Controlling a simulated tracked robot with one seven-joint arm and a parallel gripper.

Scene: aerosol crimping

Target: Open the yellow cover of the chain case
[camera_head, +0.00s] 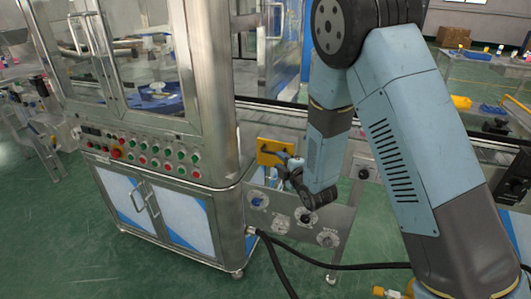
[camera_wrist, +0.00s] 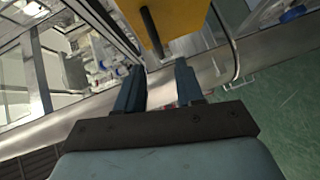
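The yellow cover (camera_head: 268,148) sits on the side of the steel machine, just right of its corner post. In the wrist view the yellow cover (camera_wrist: 188,18) fills the top middle, with a dark bar-like handle (camera_wrist: 151,31) across its face. My gripper (camera_head: 285,163) is right at the cover in the head view, partly in front of its lower right part. In the wrist view my gripper (camera_wrist: 159,68) is open, with its two fingers apart and nothing seen between them. The handle's near end lies just beyond the gap between the fingertips; contact cannot be told.
The steel machine cabinet (camera_head: 165,205) with a button panel (camera_head: 140,150) stands left of my gripper. A plate with several gauges or dials (camera_head: 302,217) is below it. Black hoses (camera_head: 330,266) run over the green floor. A steel rail (camera_wrist: 215,66) crosses the wrist view.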

